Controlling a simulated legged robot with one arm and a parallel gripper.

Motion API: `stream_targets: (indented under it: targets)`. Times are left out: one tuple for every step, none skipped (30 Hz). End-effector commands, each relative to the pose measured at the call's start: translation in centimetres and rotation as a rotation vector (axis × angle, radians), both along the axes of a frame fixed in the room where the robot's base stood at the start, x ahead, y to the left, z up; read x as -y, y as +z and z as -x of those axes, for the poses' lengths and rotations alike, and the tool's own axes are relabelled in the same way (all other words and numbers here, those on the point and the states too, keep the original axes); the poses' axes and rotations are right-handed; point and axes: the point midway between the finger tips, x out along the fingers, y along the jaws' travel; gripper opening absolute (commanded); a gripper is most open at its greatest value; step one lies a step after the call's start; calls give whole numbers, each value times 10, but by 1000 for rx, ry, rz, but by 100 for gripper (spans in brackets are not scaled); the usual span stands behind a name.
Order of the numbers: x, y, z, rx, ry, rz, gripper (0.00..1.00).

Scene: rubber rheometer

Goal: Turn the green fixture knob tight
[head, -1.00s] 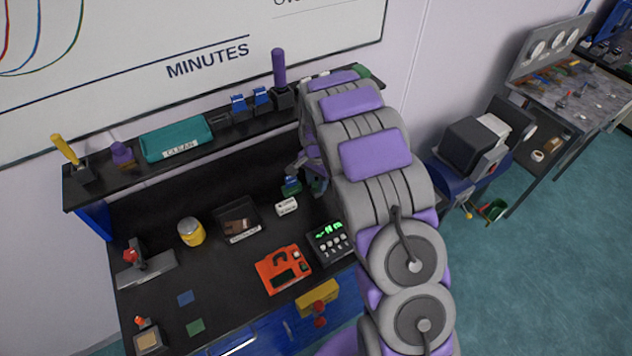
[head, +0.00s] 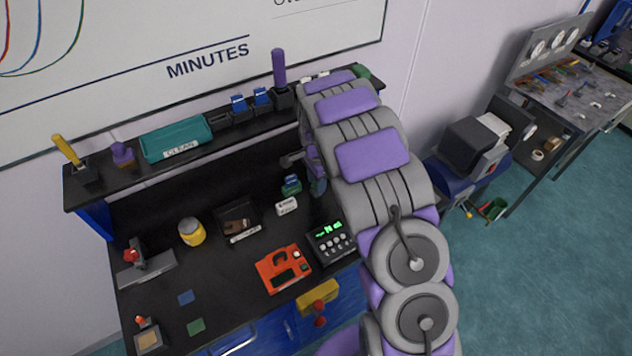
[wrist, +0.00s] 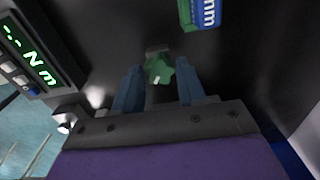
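The green knob (wrist: 160,71) shows in the wrist view, with a white mark on it and a small grey piece at its upper edge. My gripper (wrist: 159,66) is open, its two blue-grey fingers on either side of the knob in the picture. Dark gaps show between the knob and each finger, and I see no contact. I cannot tell whether the fingertips reach down to the knob's depth. In the head view my arm hides the knob, and only part of my gripper shows beside the arm.
A torque display (head: 330,241) reading in Nm stands on the bench near my arm; it also shows in the wrist view (wrist: 35,55). A green and blue block (head: 291,185) is close to my gripper. An orange device (head: 283,268) and a black tray (head: 238,218) lie further left.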

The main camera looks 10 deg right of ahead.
Motion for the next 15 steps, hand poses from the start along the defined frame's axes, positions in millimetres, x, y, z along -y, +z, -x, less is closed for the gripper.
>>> stream_targets:
  targets:
    - [0, 0, 0, 0, 0, 0, 45]
    - [0, 0, 0, 0, 1, 0, 48]
    - [0, 0, 0, -1, 1, 0, 52]
    - [0, 0, 0, 0, 1, 0, 53]
    - [0, 0, 0, -1, 1, 0, 53]
    - [0, 0, 0, -1, 1, 0, 53]
    - [0, 0, 0, -1, 1, 0, 53]
    - [0, 0, 0, -1, 1, -1, 53]
    - [0, 0, 0, -1, 1, -1, 53]
    - [0, 0, 0, -1, 1, -1, 53]
    - [0, 0, 0, -1, 1, -1, 53]
    - [0, 0, 0, -1, 2, -1, 53]
    - [0, 0, 0, -1, 4, -1, 53]
    - [0, -1, 0, -1, 12, -1, 53]
    - [0, -1, 0, -1, 32, -1, 53]
